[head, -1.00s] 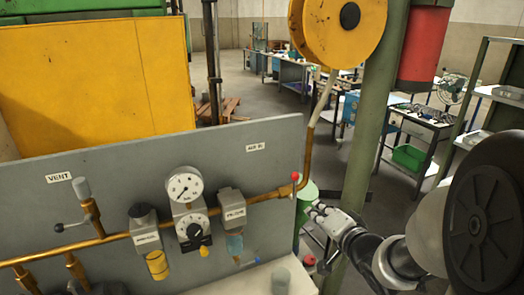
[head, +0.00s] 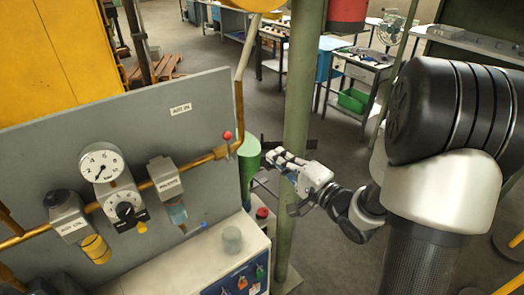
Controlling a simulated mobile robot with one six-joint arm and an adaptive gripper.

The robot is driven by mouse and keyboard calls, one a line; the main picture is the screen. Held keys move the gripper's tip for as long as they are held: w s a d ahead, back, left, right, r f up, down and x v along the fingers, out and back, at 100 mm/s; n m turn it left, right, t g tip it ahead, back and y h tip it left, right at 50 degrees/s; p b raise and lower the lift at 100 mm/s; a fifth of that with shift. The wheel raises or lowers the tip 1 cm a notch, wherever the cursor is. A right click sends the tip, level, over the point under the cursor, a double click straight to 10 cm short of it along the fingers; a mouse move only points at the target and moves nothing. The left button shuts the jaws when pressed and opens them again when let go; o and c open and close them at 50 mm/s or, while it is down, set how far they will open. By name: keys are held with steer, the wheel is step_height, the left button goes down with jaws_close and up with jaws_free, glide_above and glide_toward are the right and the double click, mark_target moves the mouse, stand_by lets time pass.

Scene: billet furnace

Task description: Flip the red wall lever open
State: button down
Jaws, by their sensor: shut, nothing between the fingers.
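The red-knobbed wall lever (head: 227,138) stands upright on the brass pipe, near the right edge of the grey panel (head: 150,108). My gripper (head: 276,158) is to the right of the lever and slightly lower in the picture, past the panel's edge. Its fingers are shut and point left toward the lever, with nothing held. A gap shows between the fingertips and the lever in the head view.
A green post (head: 297,105) stands behind my gripper. A pressure gauge (head: 101,166) and filter units sit on the pipe to the left. Workbenches stand farther back.

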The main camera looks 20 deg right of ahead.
mark_target(229, 147)
steer(key=w+a+b, duration=0.2)
steer(key=w+a, duration=0.5)
steer(key=w, duration=0.1)
steer(key=shift+w+a, duration=0.15)
stand_by(0.4)
